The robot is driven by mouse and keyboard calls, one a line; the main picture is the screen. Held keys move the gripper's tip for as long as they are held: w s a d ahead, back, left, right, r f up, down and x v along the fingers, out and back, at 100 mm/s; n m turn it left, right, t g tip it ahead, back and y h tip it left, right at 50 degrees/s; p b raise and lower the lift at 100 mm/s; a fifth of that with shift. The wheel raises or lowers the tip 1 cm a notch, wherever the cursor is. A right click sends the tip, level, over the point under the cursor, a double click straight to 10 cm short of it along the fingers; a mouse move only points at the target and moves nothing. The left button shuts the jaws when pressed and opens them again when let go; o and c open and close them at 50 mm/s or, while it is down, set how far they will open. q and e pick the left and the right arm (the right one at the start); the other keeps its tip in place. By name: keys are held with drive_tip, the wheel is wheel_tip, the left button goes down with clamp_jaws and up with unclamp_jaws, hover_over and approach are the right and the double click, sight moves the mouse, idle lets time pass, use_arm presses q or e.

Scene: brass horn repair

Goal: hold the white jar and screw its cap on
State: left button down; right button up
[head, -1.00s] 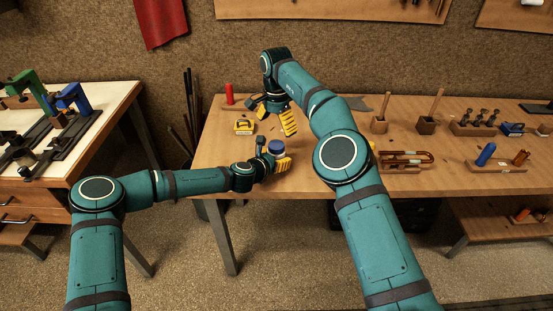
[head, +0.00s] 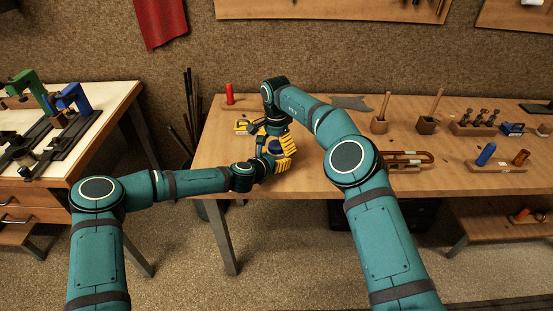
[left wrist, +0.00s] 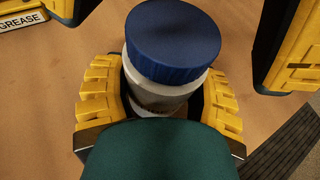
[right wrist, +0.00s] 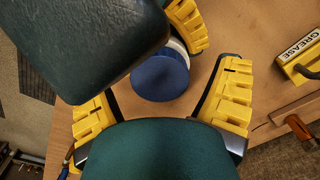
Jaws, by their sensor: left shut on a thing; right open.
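The white jar (left wrist: 160,97) stands on the bench between the yellow fingers of my left gripper (left wrist: 160,110), which is shut on its body. A blue cap (left wrist: 173,42) sits on top of the jar; I cannot tell how tightly it is seated. The cap also shows in the head view (head: 275,147) and in the right wrist view (right wrist: 160,77). My right gripper (right wrist: 165,108) is open, its fingers spread on both sides of the cap and apart from it. In the head view my right gripper (head: 279,146) is just above the jar and partly hides it.
A yellow holder labelled GREASE (right wrist: 303,55) stands behind the jar. A red cylinder (head: 229,94) is at the back left of the bench. Wooden blocks, a blue-handled tool (head: 486,154) and brass tubing (head: 405,158) lie to the right. The bench's front edge is close to the jar.

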drive_tip(key=c, duration=1.4)
drive_tip(key=shift+o, duration=0.2)
drive_tip(key=m, duration=0.6)
drive_tip(key=shift+m, duration=0.3)
drive_tip(key=o, duration=1.2)
